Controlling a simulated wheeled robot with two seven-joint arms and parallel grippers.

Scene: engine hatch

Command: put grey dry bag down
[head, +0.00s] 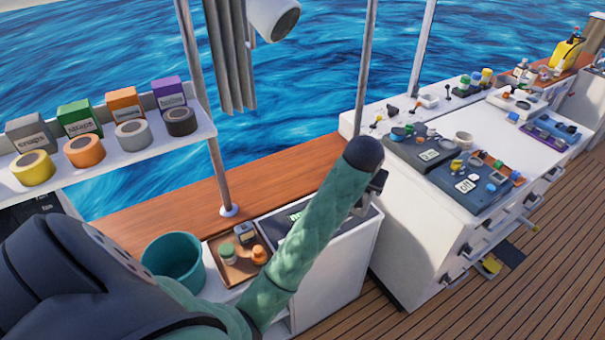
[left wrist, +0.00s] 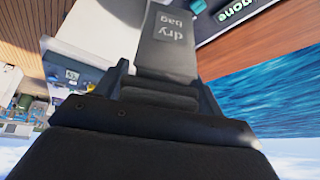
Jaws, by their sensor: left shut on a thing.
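The grey dry bag (left wrist: 168,45) is in the left wrist view, with its "dry bag" label facing the camera. My left gripper (left wrist: 160,84) is shut on it, with the fingers at its near end. In the head view my left gripper (head: 378,183) is a small dark piece past the end of my green-sleeved arm, above the right edge of the low white cabinet. The wrist hides most of it, and I cannot make out the bag there. I cannot tell whether the bag touches any surface. My right gripper is not in view.
The low cabinet carries a dark mat (head: 300,215), partly behind my arm. A brown tray (head: 228,272) with small jars and a teal bucket (head: 173,262) stand left of it. A white counter (head: 408,190) with dark trays stands right. A shelf (head: 110,160) holds tape rolls and boxes.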

